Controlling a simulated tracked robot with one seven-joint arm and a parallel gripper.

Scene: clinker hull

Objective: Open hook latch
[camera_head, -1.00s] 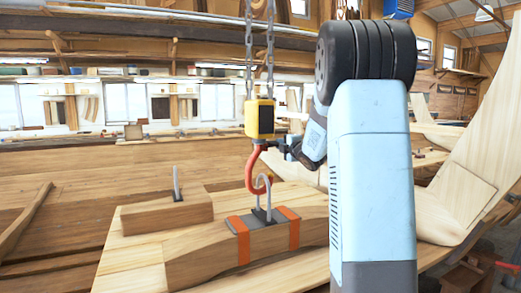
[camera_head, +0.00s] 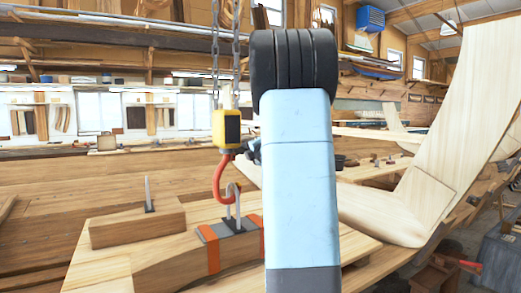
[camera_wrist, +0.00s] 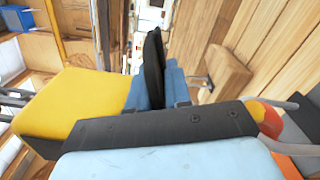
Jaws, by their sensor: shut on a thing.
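A red hook (camera_head: 219,182) hangs below a yellow block (camera_head: 227,129). Its bend is at a metal lifting eye (camera_head: 237,195) on a timber; I cannot tell whether it passes through the eye. My gripper (camera_head: 254,151) is at the hook's neck, just below the block, mostly hidden behind my arm. In the wrist view, my blue fingers (camera_wrist: 172,84) are close together beside the yellow block (camera_wrist: 72,100). The red of the hook (camera_wrist: 264,119) shows at the right. The latch and the exact contact are hidden; my fingers appear shut on the latch.
The timber under the eye carries orange straps (camera_head: 208,247). A smaller wooden block (camera_head: 137,226) with a metal eye stands to its left. Two chains (camera_head: 216,55) rise from the yellow block. A pale curved plank (camera_head: 455,130) rises at the right.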

